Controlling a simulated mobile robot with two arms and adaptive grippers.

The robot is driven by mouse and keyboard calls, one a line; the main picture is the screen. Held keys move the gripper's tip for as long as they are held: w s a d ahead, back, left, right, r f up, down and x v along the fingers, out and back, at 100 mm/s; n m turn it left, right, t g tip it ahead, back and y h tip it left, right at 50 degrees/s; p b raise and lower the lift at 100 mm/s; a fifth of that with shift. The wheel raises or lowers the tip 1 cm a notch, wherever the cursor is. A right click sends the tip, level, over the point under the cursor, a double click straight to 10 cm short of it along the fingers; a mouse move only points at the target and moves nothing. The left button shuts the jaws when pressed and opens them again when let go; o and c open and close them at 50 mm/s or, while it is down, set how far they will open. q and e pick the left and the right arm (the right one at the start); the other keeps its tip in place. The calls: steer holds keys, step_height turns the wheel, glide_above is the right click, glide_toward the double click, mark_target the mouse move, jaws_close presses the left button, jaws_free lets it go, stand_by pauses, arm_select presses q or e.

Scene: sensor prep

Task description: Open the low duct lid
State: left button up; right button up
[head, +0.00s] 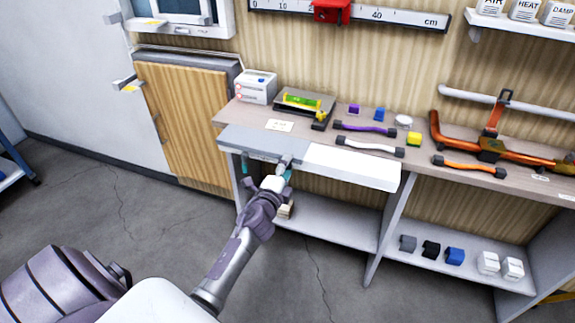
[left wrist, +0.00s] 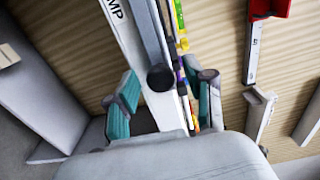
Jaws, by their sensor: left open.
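A long, shallow casing runs along the front edge of the bench. Its left part is a grey panel (head: 262,142) and its right part is a white panel (head: 350,166); I cannot tell for sure which is the duct lid. My left gripper (head: 267,168) is open at the front edge of the grey part, its teal fingertips spread. In the left wrist view the open gripper (left wrist: 165,98) has a grey bar with a dark round end (left wrist: 160,77) and a white surface between its fingers. Contact cannot be told. My right gripper is not in view.
A white box (head: 257,86) and a tray with a yellow-green level (head: 301,101) stand back left. An orange pipe (head: 515,155) lies right.

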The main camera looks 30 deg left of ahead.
arm_select(q)
steer(key=shift+w+a, duration=0.1)
steer(key=shift+w, duration=0.4)
steer(key=shift+c, duration=0.2)
jaws_close()
